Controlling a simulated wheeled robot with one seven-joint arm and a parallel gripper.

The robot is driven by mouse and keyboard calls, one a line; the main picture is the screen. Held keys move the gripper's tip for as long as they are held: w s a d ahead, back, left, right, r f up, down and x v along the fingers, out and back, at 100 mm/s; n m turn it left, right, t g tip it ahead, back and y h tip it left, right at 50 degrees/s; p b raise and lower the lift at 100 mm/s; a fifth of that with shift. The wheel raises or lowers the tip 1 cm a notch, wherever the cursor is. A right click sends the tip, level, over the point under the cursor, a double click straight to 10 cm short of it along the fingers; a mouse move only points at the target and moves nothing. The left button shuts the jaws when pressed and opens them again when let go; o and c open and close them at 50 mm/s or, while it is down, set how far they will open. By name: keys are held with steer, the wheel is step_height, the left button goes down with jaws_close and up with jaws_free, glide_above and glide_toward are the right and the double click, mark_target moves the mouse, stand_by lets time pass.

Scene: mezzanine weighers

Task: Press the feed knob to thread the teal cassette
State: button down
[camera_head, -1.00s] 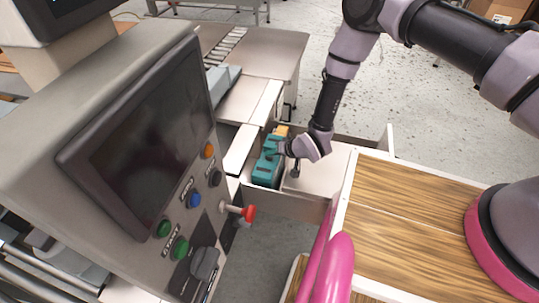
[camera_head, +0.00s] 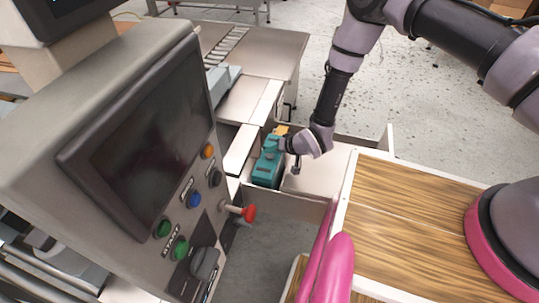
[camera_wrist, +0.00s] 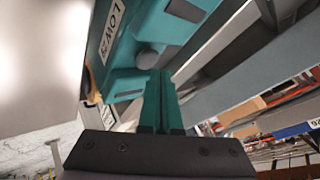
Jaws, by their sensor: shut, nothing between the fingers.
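The teal cassette (camera_head: 267,168) sits in a shallow metal tray (camera_head: 288,204), beside the console. In the wrist view its teal body (camera_wrist: 125,50) fills the upper middle and carries a white label reading "LOW" with more text. A round grey knob (camera_wrist: 148,59) shows on its face. My gripper (camera_head: 284,146) is at the right side of the cassette. In the wrist view my gripper (camera_wrist: 161,75) has its teal fingers together and empty, with the tips just below the knob. I cannot tell whether they touch it. The head view hides the knob.
The console (camera_head: 110,150) stands at the left with a dark screen, several coloured buttons and a red-tipped lever (camera_head: 247,213) sticking out. An orange piece (camera_head: 281,130) is behind the cassette. A wooden-topped surface (camera_head: 410,225) lies at right. Bare floor shows beyond the tray.

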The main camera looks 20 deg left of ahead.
mark_target(272, 157)
steer(key=shift+r, duration=0.25)
steer(key=shift+r, duration=2.45)
